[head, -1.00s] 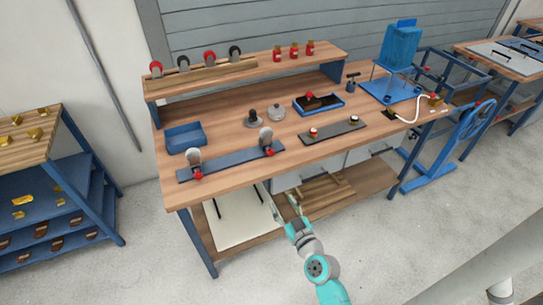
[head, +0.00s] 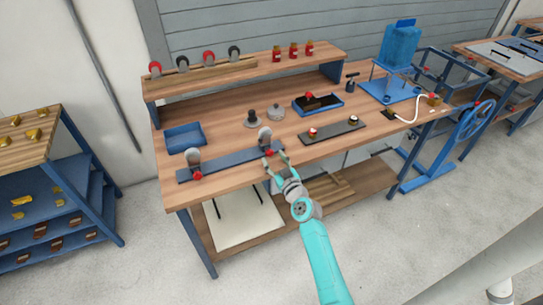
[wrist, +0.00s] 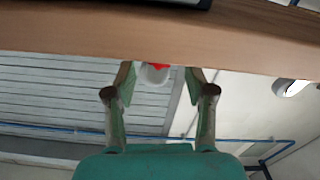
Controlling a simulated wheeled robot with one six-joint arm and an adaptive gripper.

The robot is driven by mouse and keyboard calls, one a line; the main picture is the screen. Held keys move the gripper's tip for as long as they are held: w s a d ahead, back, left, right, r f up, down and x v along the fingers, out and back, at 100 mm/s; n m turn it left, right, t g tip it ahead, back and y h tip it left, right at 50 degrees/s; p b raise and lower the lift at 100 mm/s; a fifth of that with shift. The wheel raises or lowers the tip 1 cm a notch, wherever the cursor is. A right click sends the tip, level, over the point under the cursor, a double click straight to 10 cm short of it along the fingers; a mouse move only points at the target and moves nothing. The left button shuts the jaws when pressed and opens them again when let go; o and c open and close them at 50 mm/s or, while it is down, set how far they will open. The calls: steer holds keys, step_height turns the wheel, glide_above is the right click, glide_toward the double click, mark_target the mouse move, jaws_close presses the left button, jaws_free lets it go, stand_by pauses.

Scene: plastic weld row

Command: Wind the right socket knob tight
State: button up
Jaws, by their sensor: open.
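A long blue bar (head: 228,165) lies along the bench's front left, with two upright grey round sockets on it. The right socket (head: 265,135) has a red knob (head: 269,152) at its front foot; the left socket (head: 193,157) has a like red knob (head: 197,175). My gripper (head: 275,158) is open at the front edge, with its fingertips close to the right knob. In the wrist view the red knob (wrist: 158,66) shows between the open fingertips, partly cut off by the wooden edge. I cannot tell whether the fingers touch it.
The wooden bench edge (wrist: 220,35) crosses the top of the wrist view. A dark plate (head: 333,132) with two small knobs lies to the right of the bar. A blue tray (head: 186,138) stands behind the bar's left end. The floor in front is clear.

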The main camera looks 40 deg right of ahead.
mark_target(270, 153)
steer(key=shift+x, duration=1.3)
jaws_close()
steer(key=m, duration=0.4)
steer(key=shift+d+m, duration=0.1)
steer(key=shift+m, duration=2.4)
